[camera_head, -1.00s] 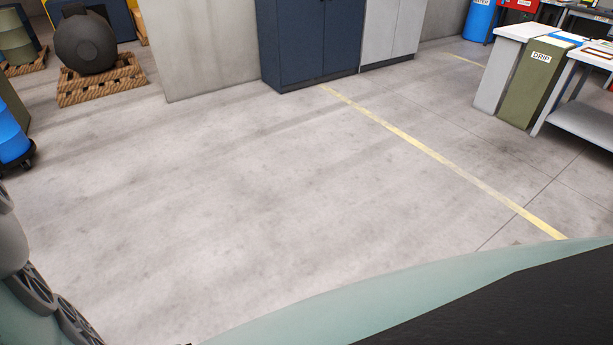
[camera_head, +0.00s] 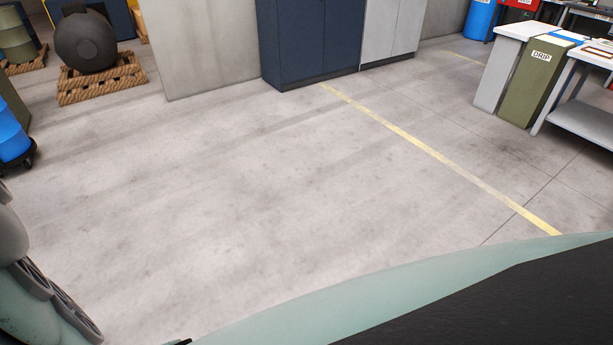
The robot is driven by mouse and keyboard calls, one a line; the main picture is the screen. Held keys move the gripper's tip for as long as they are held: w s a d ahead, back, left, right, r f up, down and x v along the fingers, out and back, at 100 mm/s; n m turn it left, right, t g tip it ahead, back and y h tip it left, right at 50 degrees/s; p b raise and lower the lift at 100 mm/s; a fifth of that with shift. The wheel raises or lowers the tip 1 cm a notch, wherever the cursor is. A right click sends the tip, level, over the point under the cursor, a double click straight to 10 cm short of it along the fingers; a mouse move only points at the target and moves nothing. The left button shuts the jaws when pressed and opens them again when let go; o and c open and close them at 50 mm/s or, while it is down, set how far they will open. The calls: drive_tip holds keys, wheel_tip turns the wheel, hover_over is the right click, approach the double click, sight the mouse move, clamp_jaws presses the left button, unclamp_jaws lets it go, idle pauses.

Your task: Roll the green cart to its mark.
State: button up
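No green cart shows in the head view, and I see no mark that is clearly the cart's. A yellow line (camera_head: 430,150) runs along the floor from the dark blue cabinet toward the lower right. My gripper is not in view. Part of my own body fills the bottom right, and a part that looks like my arm shows at the lower left edge.
Wide concrete floor (camera_head: 230,190) is clear ahead. A dark blue cabinet (camera_head: 310,40) and a grey cabinet (camera_head: 392,30) stand at the back. A green DRIP bin (camera_head: 537,85) and a white table (camera_head: 585,115) stand right. A dark round tank (camera_head: 85,42) and blue drum (camera_head: 10,132) are left.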

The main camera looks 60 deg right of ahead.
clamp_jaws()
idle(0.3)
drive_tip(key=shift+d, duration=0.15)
